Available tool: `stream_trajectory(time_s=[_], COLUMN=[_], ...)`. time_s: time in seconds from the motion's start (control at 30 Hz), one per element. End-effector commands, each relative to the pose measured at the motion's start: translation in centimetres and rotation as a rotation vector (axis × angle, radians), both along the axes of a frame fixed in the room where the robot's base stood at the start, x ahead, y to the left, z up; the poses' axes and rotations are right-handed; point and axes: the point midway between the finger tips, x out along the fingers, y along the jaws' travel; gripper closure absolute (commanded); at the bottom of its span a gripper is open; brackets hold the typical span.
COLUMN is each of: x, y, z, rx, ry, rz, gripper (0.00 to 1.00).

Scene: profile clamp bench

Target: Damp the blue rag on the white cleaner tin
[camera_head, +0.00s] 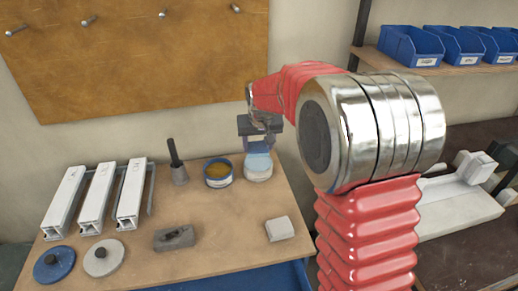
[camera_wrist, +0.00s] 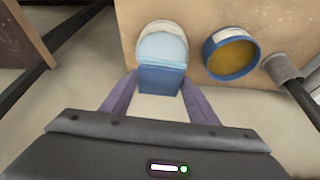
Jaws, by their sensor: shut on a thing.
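The blue rag (camera_wrist: 160,80) is between the two purple fingers of my gripper (camera_wrist: 160,85), which is shut on it. In the head view my gripper (camera_head: 260,143) is directly above the white tin (camera_head: 258,176) at the back right of the bench. The rag is mostly hidden there by the gripper. I cannot tell whether the rag touches the light blue surface.
A blue tin (camera_head: 218,173) with amber contents stands close left of the white tin. A dark-handled brush (camera_head: 177,165) stands further left. White profiles (camera_head: 97,198), round lids (camera_head: 103,257), a grey block (camera_head: 174,237) and a white block (camera_head: 279,229) are on the bench (camera_head: 220,255).

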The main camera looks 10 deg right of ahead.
Motion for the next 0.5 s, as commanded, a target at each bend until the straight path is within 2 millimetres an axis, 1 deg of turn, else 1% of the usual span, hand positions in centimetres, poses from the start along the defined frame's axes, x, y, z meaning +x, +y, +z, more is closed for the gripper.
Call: stream_trajectory(time_s=[0.1,0.3,0.5], x=[0.1,0.0,0.0], y=[0.0,0.0,0.0], z=[0.8,1.8,1.9], rx=[0.0,0.0,0.0], ry=[-0.002,-0.001,-0.001], rz=[0.0,-0.001,-0.001], gripper=[0.64,0.64,0.64])
